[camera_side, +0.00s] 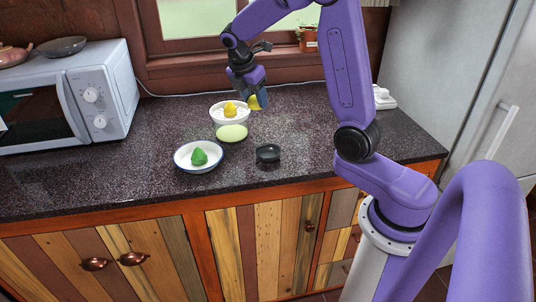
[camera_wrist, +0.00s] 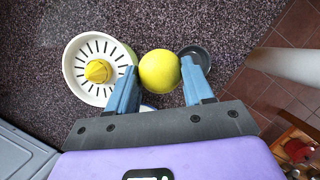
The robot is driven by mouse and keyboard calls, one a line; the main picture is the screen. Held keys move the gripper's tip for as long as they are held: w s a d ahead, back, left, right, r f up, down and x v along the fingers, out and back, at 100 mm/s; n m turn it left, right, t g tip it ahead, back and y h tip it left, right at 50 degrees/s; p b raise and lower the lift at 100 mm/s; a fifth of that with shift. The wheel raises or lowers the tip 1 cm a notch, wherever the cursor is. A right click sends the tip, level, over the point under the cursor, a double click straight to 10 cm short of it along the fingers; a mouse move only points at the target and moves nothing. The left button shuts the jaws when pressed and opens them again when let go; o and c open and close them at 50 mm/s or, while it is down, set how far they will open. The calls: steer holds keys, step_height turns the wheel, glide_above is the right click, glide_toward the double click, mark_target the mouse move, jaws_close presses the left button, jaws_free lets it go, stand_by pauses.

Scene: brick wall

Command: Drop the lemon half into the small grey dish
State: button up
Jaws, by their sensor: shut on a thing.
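My gripper (camera_side: 257,97) is shut on the yellow lemon half (camera_side: 253,102) and holds it above the counter, beside the juicer. In the wrist view the lemon half (camera_wrist: 159,70) sits between the two blue fingers of my gripper (camera_wrist: 160,74), its rounded side facing the camera. The small grey dish (camera_side: 268,153) is dark and round and stands on the counter, nearer the front edge than my gripper. The wrist view shows the dish (camera_wrist: 196,50) below and just right of the lemon, partly hidden by the right finger. I see nothing in the dish in the side view.
A blue-rimmed white plate (camera_side: 183,163) holds a green thing (camera_side: 199,157). A microwave (camera_side: 90,95) fills the left. Counter right of the dish is clear.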

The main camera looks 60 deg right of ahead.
steer(key=s+f+m+g, duration=0.1)
steer(key=s+f+m, duration=0.1)
steer(key=s+f, duration=0.3)
steer(key=shift+s+a+f+m, duration=0.2)
steer(key=shift+a+f+m, duration=0.15)
steer(key=shift+f, duration=0.95)
steer(key=o, duration=1.2)
steer(key=shift+o, duration=0.2)
steer(key=v, duration=1.7)
steer(key=shift+r, duration=0.25)
